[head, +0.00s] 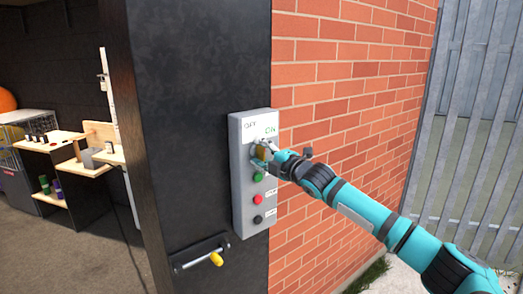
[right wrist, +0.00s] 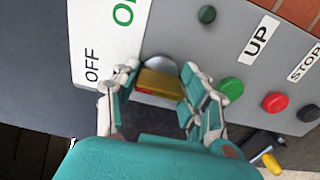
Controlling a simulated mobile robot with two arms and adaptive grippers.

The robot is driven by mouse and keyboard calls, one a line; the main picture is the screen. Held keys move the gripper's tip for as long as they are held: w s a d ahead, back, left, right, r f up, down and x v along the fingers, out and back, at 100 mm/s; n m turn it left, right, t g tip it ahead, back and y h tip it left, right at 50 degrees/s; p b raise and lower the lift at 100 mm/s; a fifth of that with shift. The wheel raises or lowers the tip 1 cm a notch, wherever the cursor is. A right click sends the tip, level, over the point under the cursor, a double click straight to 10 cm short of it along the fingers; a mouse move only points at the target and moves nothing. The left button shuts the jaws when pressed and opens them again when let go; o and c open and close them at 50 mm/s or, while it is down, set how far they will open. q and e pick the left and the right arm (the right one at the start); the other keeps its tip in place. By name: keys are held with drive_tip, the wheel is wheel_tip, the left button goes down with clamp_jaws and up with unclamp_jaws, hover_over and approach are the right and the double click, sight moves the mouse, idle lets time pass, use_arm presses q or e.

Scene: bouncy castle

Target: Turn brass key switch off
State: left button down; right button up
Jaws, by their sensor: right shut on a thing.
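The grey control box (head: 240,205) is mounted on a black post beside the brick wall in the head view. Its upper plate carries the words OFF and ON. The brass key (right wrist: 160,82) sits on a round silver base just below these words. It also shows small in the head view (head: 261,152), partly covered by my fingers. My right gripper (right wrist: 152,92) is at the key, with one finger on each side of it, shut on it. I cannot tell exactly which label the key points to. My left gripper is not in view.
Below the key are a green button (right wrist: 231,89), a red button (right wrist: 274,103) and a black button (right wrist: 308,113). A crank with a yellow handle (head: 216,259) is lower on the post. Shelves (head: 50,150) stand at left; a grey fence (head: 480,120) is at right.

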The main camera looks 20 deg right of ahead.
drive_tip(key=shift+f, duration=0.15)
drive_tip(key=o, duration=1.2)
drive_tip(key=shift+s, duration=0.15)
drive_tip(key=shift+s+d, duration=0.15)
drive_tip(key=shift+s, duration=0.15)
drive_tip(key=v, duration=1.1)
